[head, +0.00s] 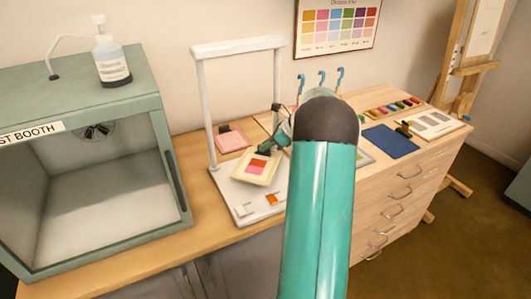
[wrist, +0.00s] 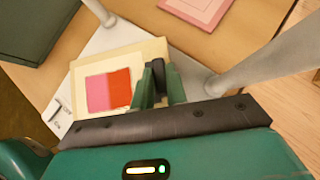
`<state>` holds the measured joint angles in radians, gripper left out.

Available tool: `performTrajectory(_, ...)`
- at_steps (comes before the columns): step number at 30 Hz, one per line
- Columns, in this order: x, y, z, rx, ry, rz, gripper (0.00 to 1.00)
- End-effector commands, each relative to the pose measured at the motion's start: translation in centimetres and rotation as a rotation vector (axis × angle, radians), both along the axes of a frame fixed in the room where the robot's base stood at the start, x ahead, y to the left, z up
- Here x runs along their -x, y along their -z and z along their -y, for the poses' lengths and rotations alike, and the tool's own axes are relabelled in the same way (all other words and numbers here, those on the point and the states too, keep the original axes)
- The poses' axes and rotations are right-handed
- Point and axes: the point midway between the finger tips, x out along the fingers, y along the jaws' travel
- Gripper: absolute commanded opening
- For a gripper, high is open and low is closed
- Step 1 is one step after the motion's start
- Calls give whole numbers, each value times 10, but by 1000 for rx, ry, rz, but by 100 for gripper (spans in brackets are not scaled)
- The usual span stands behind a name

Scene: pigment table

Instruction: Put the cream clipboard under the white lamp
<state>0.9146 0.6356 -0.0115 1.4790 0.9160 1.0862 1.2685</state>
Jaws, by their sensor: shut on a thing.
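The cream clipboard (head: 243,174) carries a sheet with a pink and a red patch. My gripper (head: 272,146) is shut on its edge, and the dark clip shows between the fingers (wrist: 160,72) in the wrist view. The clipboard (wrist: 115,62) is over the base of the white lamp, between its two posts. The white lamp (head: 240,46) is a frame with a top bar, two upright posts and a flat base plate (head: 226,188). I cannot tell whether the clipboard touches the base. My arm hides the lamp's right side in part.
A pink clipboard (head: 232,138) lies behind the lamp. A green booth (head: 170,150) with a bottle (head: 112,65) on top stands at left. Right of my arm are a blue board (head: 386,138), a clipboard with grey patches (head: 433,124) and a paint row (head: 392,107).

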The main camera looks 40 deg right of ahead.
Motion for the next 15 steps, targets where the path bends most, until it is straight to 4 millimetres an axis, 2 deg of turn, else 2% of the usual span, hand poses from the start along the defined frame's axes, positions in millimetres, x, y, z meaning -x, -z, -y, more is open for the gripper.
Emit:
performTrajectory(2,-7,8,-4,-3,-3,0,0)
performTrajectory(7,-5,34,-3,-3,0,0,0)
performTrajectory(13,-5,36,-3,0,-1,0,0)
performTrajectory(14,-5,36,-3,-1,-1,0,16)
performTrajectory(15,-5,36,-3,-1,-1,0,24)
